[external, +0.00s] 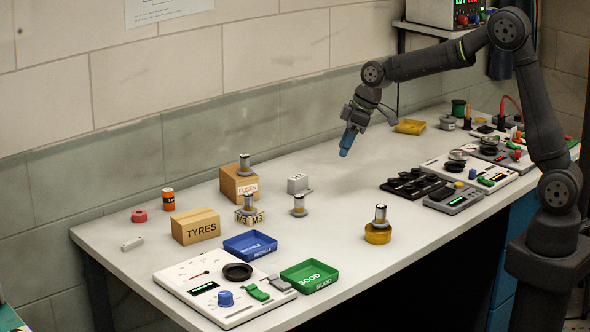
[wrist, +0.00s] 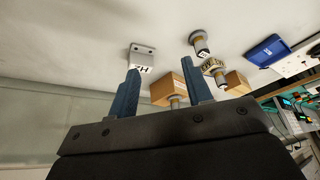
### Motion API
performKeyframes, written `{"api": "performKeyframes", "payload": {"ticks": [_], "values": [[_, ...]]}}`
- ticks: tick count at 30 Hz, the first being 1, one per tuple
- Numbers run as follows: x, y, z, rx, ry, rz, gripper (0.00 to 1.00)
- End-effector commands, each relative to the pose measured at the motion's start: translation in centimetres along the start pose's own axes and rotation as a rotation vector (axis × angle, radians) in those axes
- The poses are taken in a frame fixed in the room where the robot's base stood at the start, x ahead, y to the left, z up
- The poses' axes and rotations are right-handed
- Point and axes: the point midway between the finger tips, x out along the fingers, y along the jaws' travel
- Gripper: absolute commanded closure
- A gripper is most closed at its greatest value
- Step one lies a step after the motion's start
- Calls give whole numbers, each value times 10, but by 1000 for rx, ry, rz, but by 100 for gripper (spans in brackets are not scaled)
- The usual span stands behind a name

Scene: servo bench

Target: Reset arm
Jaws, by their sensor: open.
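My gripper (external: 346,152) hangs in the air above the back middle of the bench, its blue fingers pointing down. In the wrist view its two blue fingers (wrist: 160,68) stand apart with nothing held between them. My arm reaches in from the right, bent at the elbow. The bench top (external: 335,200) is pale and lies below the gripper with a clear gap.
Left stand a FUSES box (external: 228,185), a TYRES box (external: 196,227), a blue tray (external: 249,246), a green tray (external: 310,276) and a white panel (external: 197,276). A grey block (external: 298,184) sits mid-bench. Black trays (external: 412,184) lie right. Bench around the gripper is bare.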

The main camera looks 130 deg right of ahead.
Motion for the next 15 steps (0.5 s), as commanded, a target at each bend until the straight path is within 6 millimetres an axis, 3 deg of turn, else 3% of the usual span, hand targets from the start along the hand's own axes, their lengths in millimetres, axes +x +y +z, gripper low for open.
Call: {"api": "performKeyframes", "payload": {"ticks": [15], "values": [[-23,-7,99,18,-1,9,54]]}}
